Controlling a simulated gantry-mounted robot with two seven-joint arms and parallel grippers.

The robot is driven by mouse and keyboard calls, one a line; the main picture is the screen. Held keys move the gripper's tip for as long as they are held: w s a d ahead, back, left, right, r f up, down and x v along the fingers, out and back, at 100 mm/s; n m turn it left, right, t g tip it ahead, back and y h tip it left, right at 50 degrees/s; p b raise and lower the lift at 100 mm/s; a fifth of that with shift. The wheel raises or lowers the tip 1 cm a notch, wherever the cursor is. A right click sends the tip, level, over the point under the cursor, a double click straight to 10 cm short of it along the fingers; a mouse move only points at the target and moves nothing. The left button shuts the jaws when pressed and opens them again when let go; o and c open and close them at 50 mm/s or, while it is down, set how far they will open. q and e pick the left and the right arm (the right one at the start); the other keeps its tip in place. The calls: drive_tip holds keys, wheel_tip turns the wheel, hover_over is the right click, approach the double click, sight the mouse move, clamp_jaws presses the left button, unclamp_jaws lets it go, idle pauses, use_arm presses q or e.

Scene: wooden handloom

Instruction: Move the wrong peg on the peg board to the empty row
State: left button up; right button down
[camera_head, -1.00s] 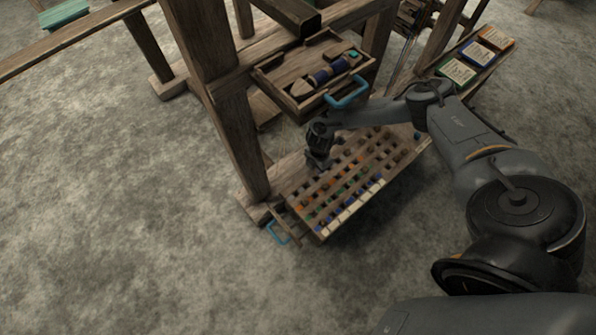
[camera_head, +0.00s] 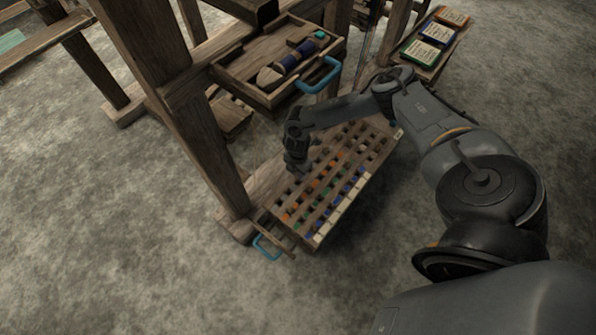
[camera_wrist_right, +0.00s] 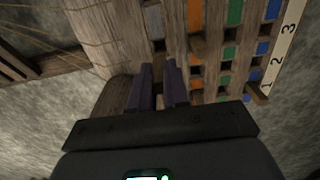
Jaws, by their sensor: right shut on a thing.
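The wooden peg board (camera_head: 262,187) stands low in front of the loom frame, with rows of orange, green and blue pegs and a pale strip along its near edge. In the right wrist view, orange pegs (camera_wrist_right: 195,18), green pegs (camera_wrist_right: 234,12) and blue pegs (camera_wrist_right: 272,9) sit in rows beside a numbered strip (camera_wrist_right: 285,50). My right gripper (camera_head: 298,168) is at the board's upper left part. My left gripper is out of view.
An open drawer (camera_head: 243,78) with a blue handle (camera_head: 318,76) and a shuttle (camera_head: 285,68) juts out above the board. A loom post (camera_head: 200,130) stands left of the gripper. A shelf with coloured cards (camera_head: 436,33) is at upper right. The floor around is bare.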

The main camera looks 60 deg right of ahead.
drive_tip(key=shift+f, duration=0.55)
use_arm(q)
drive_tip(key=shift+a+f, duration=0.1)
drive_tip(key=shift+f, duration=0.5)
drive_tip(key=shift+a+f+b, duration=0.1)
drive_tip(key=shift+b, duration=0.25)
use_arm(e)
drive_tip(key=shift+f, duration=0.15)
drive_tip(key=shift+f+b, duration=1.2)
drive_tip(key=shift+f, duration=0.9)
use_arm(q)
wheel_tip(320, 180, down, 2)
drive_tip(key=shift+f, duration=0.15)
use_arm(e)
drive_tip(key=c, duration=1)
unclamp_jaws()
drive_tip(key=shift+c, duration=0.2)
drive_tip(key=shift+r, duration=0.1)
